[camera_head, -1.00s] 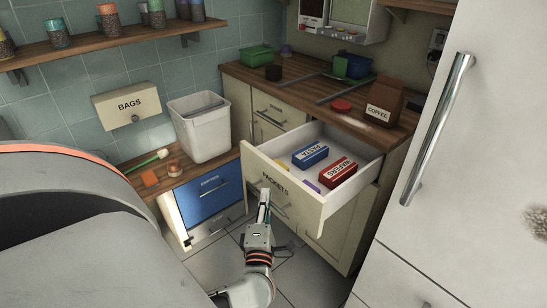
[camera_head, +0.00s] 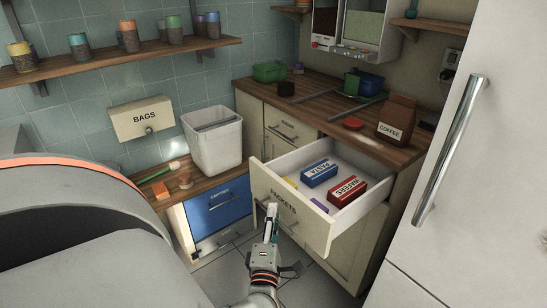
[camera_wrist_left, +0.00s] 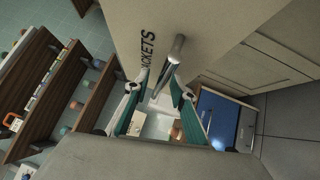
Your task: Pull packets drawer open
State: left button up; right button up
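The packets drawer (camera_head: 297,222), cream with a PACKETS label, stands pulled well out from the corner cabinet. Inside lie a blue pasta box (camera_head: 319,173), a red wafers box (camera_head: 347,190) and small yellow and purple items. My left gripper (camera_head: 272,212) is at the drawer front, below the label. In the left wrist view, its green-padded fingers (camera_wrist_left: 151,80) are apart, with the metal bar handle (camera_wrist_left: 172,62) at the fingertips, closer to the right finger. Whether they touch it is unclear. My right gripper is not in view.
A white fridge (camera_head: 475,170) with a long handle stands close on the right. A blue-fronted drawer (camera_head: 218,208) and a white bin (camera_head: 214,143) are left of the open drawer. The counter (camera_head: 320,112) behind holds a coffee bag (camera_head: 396,118). Some tiled floor is free below.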

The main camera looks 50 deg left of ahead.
pick_arm(q)
jog(key=v, duration=1.2)
